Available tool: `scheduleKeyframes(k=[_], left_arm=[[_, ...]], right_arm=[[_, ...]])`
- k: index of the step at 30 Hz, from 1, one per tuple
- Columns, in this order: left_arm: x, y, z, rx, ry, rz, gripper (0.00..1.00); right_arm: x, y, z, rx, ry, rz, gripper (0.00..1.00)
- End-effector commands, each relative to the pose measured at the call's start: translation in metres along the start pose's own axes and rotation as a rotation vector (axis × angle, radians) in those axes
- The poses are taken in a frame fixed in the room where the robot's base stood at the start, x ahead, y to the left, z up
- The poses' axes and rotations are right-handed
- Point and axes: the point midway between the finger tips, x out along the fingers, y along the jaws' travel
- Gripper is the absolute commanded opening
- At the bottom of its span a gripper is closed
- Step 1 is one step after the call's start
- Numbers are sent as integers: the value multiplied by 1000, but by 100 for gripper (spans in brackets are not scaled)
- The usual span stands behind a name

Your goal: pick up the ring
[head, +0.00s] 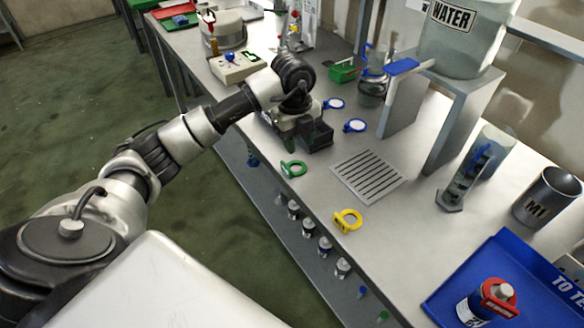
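Several ring-shaped pieces with tabs lie on the steel table (407,213). A green ring (293,169) lies near the front edge, just below my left gripper in the picture. A yellow ring (347,220) lies farther right along that edge. Two blue rings with pale centres, one (334,103) and another (355,125), lie behind and right of the gripper. My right gripper is out of view.
A slotted grey plate (368,176) lies right of my gripper. A stand (469,110) carries the water tank (462,45). A metal M1 cup (547,197) and a blue tray (510,270) are at the right. A white device (238,66) is behind the arm. Bottles stand on the lower shelf.

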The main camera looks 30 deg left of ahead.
Motion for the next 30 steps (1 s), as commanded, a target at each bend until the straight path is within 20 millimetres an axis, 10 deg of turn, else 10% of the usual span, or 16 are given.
scheduleKeyframes(k=[30], left_arm=[[99,23,25,-57,-60,59,38]], right_arm=[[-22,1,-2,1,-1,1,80]])
